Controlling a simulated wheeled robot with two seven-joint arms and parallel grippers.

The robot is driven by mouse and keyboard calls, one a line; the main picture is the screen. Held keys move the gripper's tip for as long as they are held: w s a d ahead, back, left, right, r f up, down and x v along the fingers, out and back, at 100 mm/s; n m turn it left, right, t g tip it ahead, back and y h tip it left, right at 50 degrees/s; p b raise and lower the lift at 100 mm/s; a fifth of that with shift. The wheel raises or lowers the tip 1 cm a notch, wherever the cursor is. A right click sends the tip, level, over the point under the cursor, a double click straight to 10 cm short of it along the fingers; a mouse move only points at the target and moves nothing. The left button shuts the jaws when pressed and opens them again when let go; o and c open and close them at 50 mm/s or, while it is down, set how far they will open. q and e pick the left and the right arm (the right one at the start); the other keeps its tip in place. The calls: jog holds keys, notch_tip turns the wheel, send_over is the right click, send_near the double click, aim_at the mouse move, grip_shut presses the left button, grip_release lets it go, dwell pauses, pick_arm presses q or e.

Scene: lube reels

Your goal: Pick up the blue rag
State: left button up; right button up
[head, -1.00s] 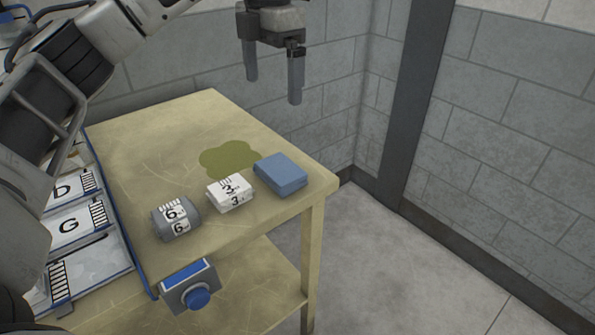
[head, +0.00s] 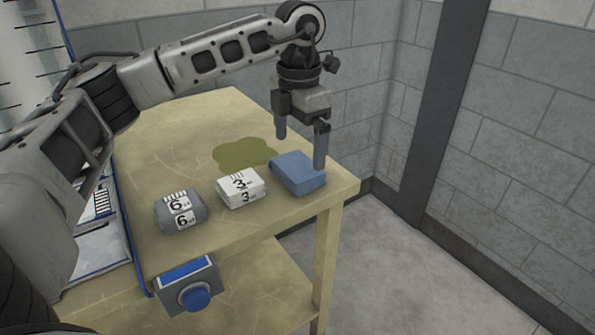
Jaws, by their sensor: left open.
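The blue rag (head: 297,174) is a folded flat block near the right corner of the wooden table. My left gripper (head: 301,150) is open, pointing down, with its two fingers spread above the rag. One finger shows over the rag's right part, the other toward its back left. Whether the fingertips touch the rag I cannot tell. Nothing is between the fingers. My right gripper is not in view.
A white block labelled 3 (head: 241,188) and a grey roll labelled 6 (head: 181,211) lie left of the rag on the table (head: 180,130). A greenish stain (head: 243,152) is behind them.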

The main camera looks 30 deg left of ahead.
aim_at(298, 165)
pick_arm(q)
jog(key=shift+a+f, duration=0.15)
jog(key=shift+f, duration=2.6)
jog(key=c, duration=0.7)
jog(key=shift+r, duration=0.1)
jog(key=shift+r, duration=0.55)
jog(key=s+d+r, duration=0.2)
jog(key=s+r, duration=0.4)
jog(key=s+d+r, duration=0.3)
jog(key=s+r, duration=0.2)
jog(key=s, duration=0.2)
jog(key=shift+d+r+b, duration=0.25)
jog(key=shift+r+b, duration=0.15)
jog(key=shift+o, duration=0.4)
